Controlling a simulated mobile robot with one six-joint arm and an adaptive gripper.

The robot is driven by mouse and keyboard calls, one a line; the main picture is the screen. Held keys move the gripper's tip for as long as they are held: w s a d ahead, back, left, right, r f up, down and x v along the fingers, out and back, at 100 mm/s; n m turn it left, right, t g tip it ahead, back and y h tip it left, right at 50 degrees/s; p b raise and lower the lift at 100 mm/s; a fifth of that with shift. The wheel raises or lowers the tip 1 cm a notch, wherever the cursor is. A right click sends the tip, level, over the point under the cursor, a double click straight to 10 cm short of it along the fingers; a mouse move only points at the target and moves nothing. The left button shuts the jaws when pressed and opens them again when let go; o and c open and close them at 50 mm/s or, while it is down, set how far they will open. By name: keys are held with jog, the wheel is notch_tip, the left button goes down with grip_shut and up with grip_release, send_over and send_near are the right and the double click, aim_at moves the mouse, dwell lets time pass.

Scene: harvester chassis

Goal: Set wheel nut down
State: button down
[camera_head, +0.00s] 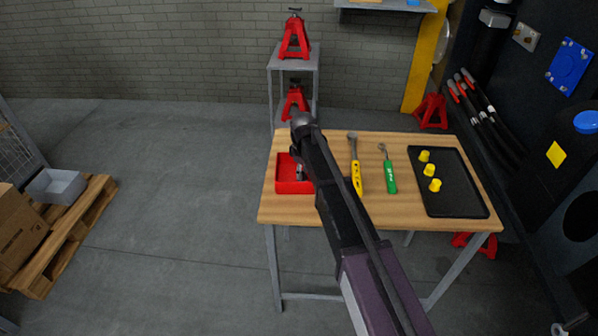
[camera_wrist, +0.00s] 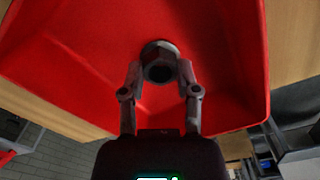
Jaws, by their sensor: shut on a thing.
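A grey metal wheel nut (camera_wrist: 159,58) is between the fingertips of my gripper (camera_wrist: 160,72) in the wrist view. My gripper is shut on it from both sides. Nut and fingertips are over the inside of a red open bin (camera_wrist: 80,60). Whether the nut touches the bin floor I cannot tell. In the head view the red bin (camera_head: 283,184) stands on the left part of the wooden table, and my gripper (camera_head: 300,172) reaches down into it. The nut is hidden or too small to tell there.
On the wooden table (camera_head: 320,216), right of my arm, lie a yellow-handled tool (camera_head: 355,165) and a green-handled tool (camera_head: 388,170). A black tray (camera_head: 460,198) holds several yellow pieces. A grey shelf (camera_head: 284,62) with red jack stands is behind the table.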

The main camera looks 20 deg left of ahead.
jog(key=shift+f, duration=0.15)
jog(key=shift+c, duration=1.7)
grip_release()
notch_tip(320, 180, up, 12)
jog(key=p, duration=1.2)
jog(key=shift+d, duration=0.1)
